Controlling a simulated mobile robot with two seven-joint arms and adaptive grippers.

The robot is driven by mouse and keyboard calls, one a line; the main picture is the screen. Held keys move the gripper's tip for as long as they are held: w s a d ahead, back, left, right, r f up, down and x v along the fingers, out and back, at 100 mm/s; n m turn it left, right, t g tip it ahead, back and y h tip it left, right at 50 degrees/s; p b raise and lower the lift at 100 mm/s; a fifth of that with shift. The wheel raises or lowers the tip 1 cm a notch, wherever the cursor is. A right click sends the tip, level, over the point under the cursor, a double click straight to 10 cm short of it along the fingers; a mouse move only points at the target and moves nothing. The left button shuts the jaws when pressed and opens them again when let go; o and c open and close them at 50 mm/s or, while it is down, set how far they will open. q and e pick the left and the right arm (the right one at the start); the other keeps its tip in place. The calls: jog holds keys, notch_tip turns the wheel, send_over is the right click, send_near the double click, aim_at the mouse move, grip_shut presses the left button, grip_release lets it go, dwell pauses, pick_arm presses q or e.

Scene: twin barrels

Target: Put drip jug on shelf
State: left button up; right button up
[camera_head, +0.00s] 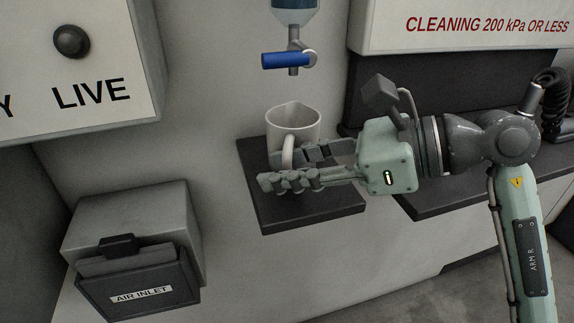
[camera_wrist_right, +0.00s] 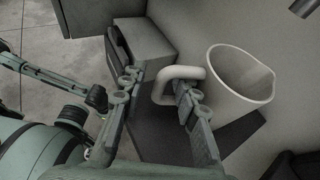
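The drip jug (camera_head: 293,119) is a pale, upright jug with a pouring lip and a side handle. It appears to stand on a small dark shelf (camera_head: 312,217) below a blue-handled tap (camera_head: 286,60); the fingers partly hide its base. My right gripper (camera_head: 272,170) reaches in from the right, at the jug's handle. In the right wrist view, the jug (camera_wrist_right: 238,88) is to the right, and the handle (camera_wrist_right: 180,73) reaches between the spread fingers of the gripper (camera_wrist_right: 158,82). One finger is close to the jug wall. My left gripper does not show.
A dark ledge (camera_head: 440,203) lies to the right, under a "CLEANING 200 kPa OR LESS" panel (camera_head: 460,27). An "AIR INLET" box (camera_head: 137,285) juts from the wall at lower left. A "LIVE" box (camera_head: 80,65) hangs at upper left.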

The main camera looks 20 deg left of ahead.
jog(key=shift+r, duration=0.2)
jog(key=shift+v, duration=1.1)
pick_arm(q)
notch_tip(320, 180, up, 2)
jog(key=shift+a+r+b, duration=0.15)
jog(key=shift+b, duration=0.35)
pick_arm(e)
jog(key=v, duration=0.9)
jog(key=shift+d+r, duration=0.15)
jog(key=shift+d, duration=0.2)
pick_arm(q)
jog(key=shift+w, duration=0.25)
